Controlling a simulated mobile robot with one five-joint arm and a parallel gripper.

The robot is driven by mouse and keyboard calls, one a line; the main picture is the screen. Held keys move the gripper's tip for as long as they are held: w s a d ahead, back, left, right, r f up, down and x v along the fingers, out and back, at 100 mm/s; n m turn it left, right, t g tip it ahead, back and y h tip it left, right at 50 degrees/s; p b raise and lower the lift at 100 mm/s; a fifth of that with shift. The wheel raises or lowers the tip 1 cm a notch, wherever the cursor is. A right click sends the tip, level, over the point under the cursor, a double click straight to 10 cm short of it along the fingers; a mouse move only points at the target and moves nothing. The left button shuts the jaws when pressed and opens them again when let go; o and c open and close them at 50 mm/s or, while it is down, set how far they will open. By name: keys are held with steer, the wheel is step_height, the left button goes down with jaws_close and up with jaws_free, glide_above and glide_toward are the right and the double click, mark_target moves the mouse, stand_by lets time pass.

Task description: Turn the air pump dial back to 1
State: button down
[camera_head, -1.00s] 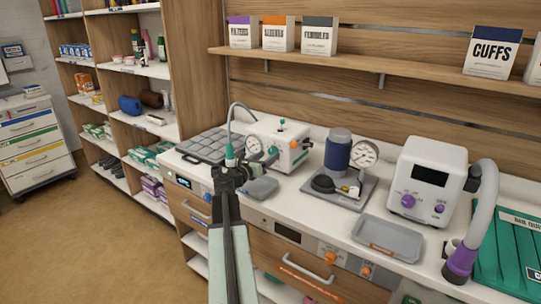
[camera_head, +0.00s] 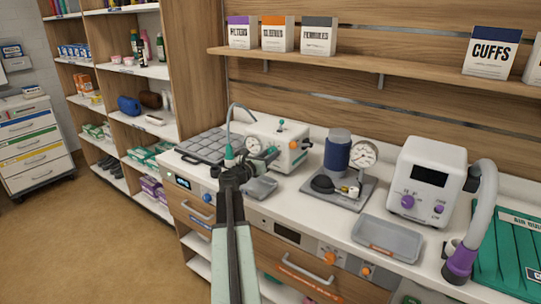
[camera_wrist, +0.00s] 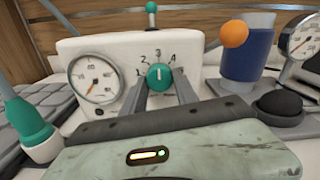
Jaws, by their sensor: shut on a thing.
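The air pump (camera_head: 290,130) is a white box on the counter with a round gauge (camera_wrist: 97,78) on its front. In the wrist view its teal dial (camera_wrist: 159,76) sits right of the gauge, with the numbers 1, 2, 3 and 4 visible around it. The dial's white mark points about straight up, close to 3. My gripper (camera_wrist: 161,84) has one finger on each side of the dial and is shut on it. In the head view my gripper (camera_head: 238,170) is in front of the pump, and its fingertips are hard to make out.
A teal-capped hose end (camera_wrist: 34,128) stands close left of my gripper. A blue cylinder (camera_head: 337,152) and a black bulb (camera_wrist: 281,106) are to the right. A grey tray (camera_head: 388,238) and a white monitor (camera_head: 428,180) stand farther right on the counter.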

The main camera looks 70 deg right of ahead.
steer(key=shift+s+a+n, duration=0.1)
steer(key=shift+n, duration=0.3)
steer(key=shift+r+n, duration=0.1)
steer(key=shift+n, duration=7.3)
steer(key=c, duration=0.9)
jaws_free()
steer(key=shift+c, duration=0.2)
